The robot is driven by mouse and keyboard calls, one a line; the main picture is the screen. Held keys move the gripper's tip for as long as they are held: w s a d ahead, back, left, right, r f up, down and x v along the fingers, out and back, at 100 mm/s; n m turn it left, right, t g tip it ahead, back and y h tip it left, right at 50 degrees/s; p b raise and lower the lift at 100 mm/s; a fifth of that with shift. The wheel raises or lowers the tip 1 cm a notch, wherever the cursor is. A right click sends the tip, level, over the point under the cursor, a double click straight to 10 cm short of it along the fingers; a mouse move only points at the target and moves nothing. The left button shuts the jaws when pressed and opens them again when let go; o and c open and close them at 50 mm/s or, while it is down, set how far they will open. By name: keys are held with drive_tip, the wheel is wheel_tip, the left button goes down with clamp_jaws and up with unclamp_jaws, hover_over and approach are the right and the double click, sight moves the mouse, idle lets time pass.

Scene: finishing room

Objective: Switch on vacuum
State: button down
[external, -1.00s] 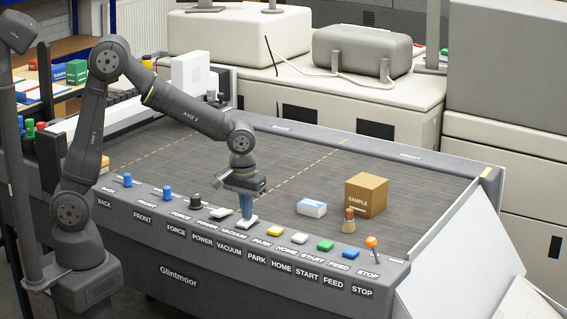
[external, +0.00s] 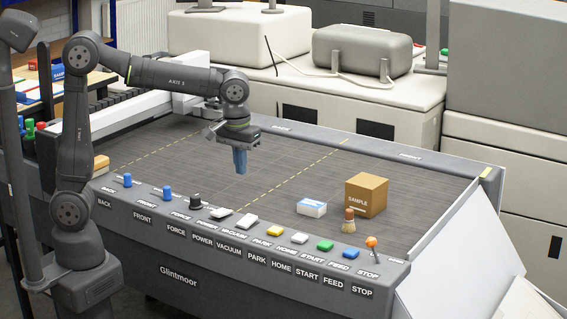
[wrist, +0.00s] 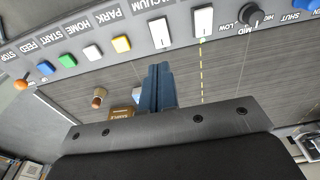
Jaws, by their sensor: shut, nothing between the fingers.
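The VACUUM switch (external: 247,221) is a white rocker on the front panel, above its VACUUM label. It also shows in the wrist view (wrist: 160,32). The similar white POWER switch (external: 221,213) is just left of it and shows in the wrist view (wrist: 203,22). My gripper (external: 240,172), with blue fingers, is shut and empty. It hangs above the dark table bed, clear of the VACUUM switch and behind it. In the wrist view its fingertips (wrist: 158,68) point toward that switch without touching. I cannot tell which way the rocker is tipped.
Yellow PARK (external: 275,231), white HOME, green START and blue FEED buttons run rightward to an orange STOP control (external: 372,242). The FORCE knob (external: 195,201) is left. A SAMPLE box (external: 366,195), a small blue-white box (external: 311,207) and a brush (external: 348,221) stand on the bed.

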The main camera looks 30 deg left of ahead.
sight(252, 215)
drive_tip(key=shift+r, duration=0.15)
drive_tip(key=shift+w+d+t, duration=0.1)
drive_tip(key=shift+w+t, duration=0.3)
drive_tip(key=shift+w, duration=0.25)
drive_tip(key=f, duration=0.4)
drive_tip(key=w+f, duration=0.1)
drive_tip(key=f, duration=0.4)
drive_tip(key=w+f, duration=0.1)
drive_tip(key=f, duration=0.3)
drive_tip(key=shift+w+f, duration=0.1)
drive_tip(key=shift+f, duration=0.3)
